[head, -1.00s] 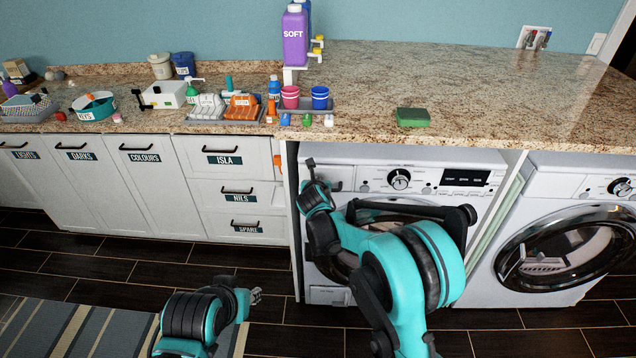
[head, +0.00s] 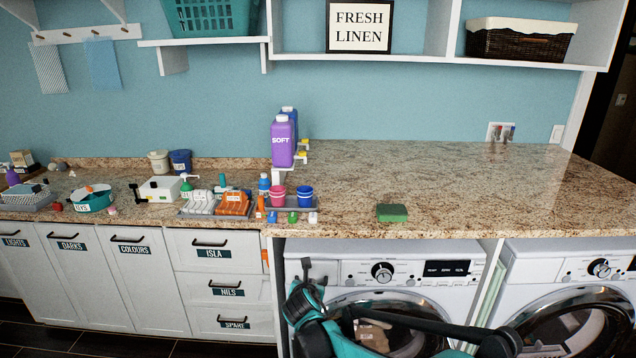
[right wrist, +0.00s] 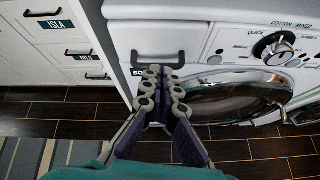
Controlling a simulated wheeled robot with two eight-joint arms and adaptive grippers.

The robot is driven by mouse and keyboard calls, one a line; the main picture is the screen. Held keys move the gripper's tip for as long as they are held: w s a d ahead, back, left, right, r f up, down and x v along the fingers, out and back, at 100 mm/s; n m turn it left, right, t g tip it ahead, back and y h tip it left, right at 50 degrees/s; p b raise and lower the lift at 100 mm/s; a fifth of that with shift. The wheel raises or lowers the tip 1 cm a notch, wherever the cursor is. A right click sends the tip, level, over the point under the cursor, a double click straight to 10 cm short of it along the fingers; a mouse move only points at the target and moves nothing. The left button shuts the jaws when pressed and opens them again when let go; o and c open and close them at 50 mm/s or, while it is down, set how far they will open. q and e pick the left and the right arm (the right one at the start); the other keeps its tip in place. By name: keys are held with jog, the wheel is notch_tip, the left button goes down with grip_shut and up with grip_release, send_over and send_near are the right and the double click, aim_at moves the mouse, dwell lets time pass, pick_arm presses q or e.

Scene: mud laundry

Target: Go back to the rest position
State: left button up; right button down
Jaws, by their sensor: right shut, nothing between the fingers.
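My right gripper (head: 306,272) is shut and empty in the head view, in front of the left washing machine (head: 405,270). Its turquoise and black arm crosses in front of that machine's round door. In the right wrist view, the two fingers of the gripper (right wrist: 161,78) lie close together, below a dark handle on the machine's detergent drawer (right wrist: 157,60). Nothing is between them. My left gripper is outside both current views.
The granite counter (head: 480,185) runs above the machines. It holds a purple bottle (head: 283,143), pink and blue cups, and a green sponge (head: 392,212). White cabinets (head: 145,280) stand left of the machines. A second washing machine (head: 575,270) is at right. A shelf (head: 420,58) hangs above.

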jog(key=s+d+r+m+g, duration=0.1)
jog(key=s+d+r+m, duration=0.2)
jog(key=s+d+m, duration=0.5)
jog(key=s+d+r+m+g, duration=0.1)
jog(key=s+d+r+m, duration=0.2)
jog(key=s+d+m, duration=0.55)
jog(key=s+d+f+m+g, duration=0.1)
jog(key=s+d+f+m, duration=0.1)
jog(key=s+m, duration=0.6)
jog(key=s+d+f+m+g, duration=0.1)
jog(key=s+d+f+m, duration=0.1)
jog(key=s+m, duration=0.7)
jog(key=s+d, duration=0.1)
jog(key=s, duration=0.2)
jog(key=shift+f+g, duration=0.3)
